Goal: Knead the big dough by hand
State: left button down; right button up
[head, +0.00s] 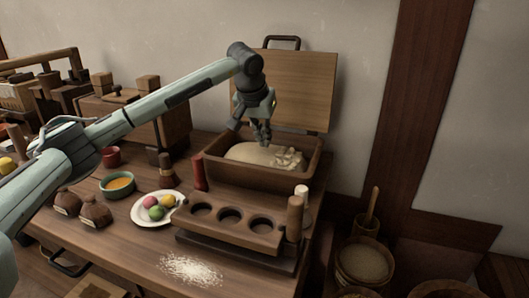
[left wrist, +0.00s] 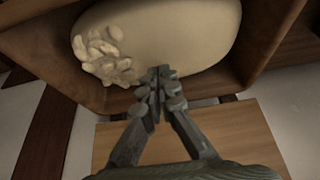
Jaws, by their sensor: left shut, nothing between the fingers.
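The big dough (head: 258,153) is a pale rounded mass lying in a wooden trough (head: 215,168) on the table. One end of it looks lumpy and torn; these lumps (left wrist: 108,55) also show in the left wrist view, beside the smooth part of the dough (left wrist: 185,30). My left gripper (head: 263,141) is over the trough with its fingers pointing down, shut and empty. In the left wrist view the fingertips (left wrist: 162,82) are together near the edge of the dough; I cannot tell whether they touch it. My right gripper is in neither view.
A wooden board (head: 300,85) stands upright behind the trough. A block with round holes (head: 230,232), a plate (head: 145,218) of coloured balls and an orange-filled bowl (head: 117,196) stand in front and left. Flour (head: 190,270) lies near the front edge. A basket (head: 365,262) stands right.

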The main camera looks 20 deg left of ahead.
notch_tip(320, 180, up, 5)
jog(key=p, duration=0.4)
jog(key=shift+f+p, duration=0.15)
jog(key=shift+p, duration=0.15)
